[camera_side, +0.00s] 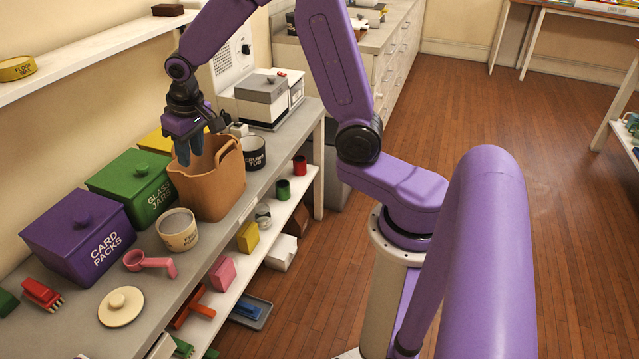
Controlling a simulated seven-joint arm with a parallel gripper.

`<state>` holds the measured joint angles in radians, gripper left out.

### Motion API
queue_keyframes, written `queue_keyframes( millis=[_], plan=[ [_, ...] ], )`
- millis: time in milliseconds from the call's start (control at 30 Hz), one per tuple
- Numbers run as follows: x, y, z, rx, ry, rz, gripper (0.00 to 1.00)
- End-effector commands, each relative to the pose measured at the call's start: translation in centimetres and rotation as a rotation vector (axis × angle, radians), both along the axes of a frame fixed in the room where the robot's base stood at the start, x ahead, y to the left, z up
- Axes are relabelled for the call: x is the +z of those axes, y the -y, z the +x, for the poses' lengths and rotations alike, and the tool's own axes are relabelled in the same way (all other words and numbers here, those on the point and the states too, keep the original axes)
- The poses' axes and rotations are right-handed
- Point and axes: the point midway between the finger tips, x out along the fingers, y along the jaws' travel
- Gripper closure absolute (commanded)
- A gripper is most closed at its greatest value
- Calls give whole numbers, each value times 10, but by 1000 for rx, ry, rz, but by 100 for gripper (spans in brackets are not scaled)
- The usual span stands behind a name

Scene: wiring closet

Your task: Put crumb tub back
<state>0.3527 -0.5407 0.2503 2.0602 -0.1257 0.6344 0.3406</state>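The crumb tub (254,155) is a small round dark tub with a pale rim and lettering that reads "CRUMB TUB". It stands upright on the grey counter, just right of and behind a tan bucket (215,185), which hides part of its left side. My gripper (190,160) points down at the bucket's open mouth, left of the crumb tub and apart from it. Its two blue fingers show a gap between them and nothing is seen in it. The lower fingertips are close to the bucket's rim, and I cannot tell whether they touch it.
Purple (80,235), green (135,185) and yellow lidded boxes line the wall. A cream tub (178,230), pink scoop (150,263), round lid (121,306) and red brush (42,294) lie on the counter (75,335). A grey-and-white machine (265,100) stands behind. A lower shelf holds several small items.

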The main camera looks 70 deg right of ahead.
Motion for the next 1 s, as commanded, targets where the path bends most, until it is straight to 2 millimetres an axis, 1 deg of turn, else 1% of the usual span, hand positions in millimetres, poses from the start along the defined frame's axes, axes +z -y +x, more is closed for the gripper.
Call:
queue_keyframes(
  millis=[33, 167, 200, 267, 433, 600, 800, 900, 1000],
  plan=[
    [5, -12, -14, 62, -8, -2, 67],
    [13, -36, -50, 209, -31, -7, 67],
    [15, -43, -62, 257, -39, -8, 67],
    [18, -51, -80, 325, -49, -11, 67],
    [25, -67, -135, 521, -81, -22, 67],
    [30, -71, -193, 719, -111, -34, 67],
    [32, -64, -258, 946, -147, -53, 67],
    [32, -58, -283, 1038, -161, -60, 67],
    [32, -52, -300, 1105, -172, -67, 67]
  ],
)
